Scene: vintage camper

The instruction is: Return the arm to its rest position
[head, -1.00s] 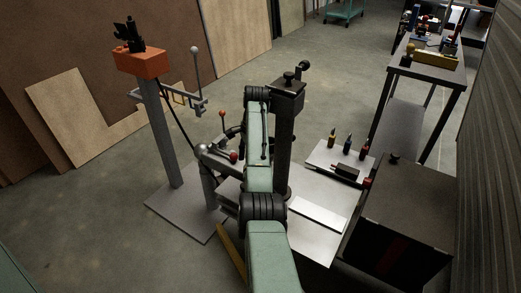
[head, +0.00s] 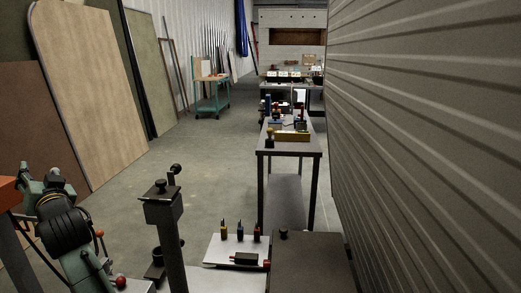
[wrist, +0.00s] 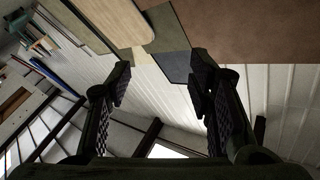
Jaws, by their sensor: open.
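My gripper (wrist: 160,80) shows in the wrist view with its two black fingers spread wide apart and nothing between them. It points at the white ribbed wall and the roof area, with boards leaning above in the picture. In the head view my green and black arm (head: 68,232) is folded at the lower left, beside the dark metal column of the machine (head: 168,235). The gripper's fingers cannot be made out in the head view.
A work table (head: 291,148) with tools stands beyond the machine. Bottles stand on a light plate (head: 234,249) near a dark cabinet (head: 312,262). Boards (head: 88,85) lean at the left, and a ribbed metal wall (head: 430,130) closes the right. The middle floor (head: 190,150) is clear.

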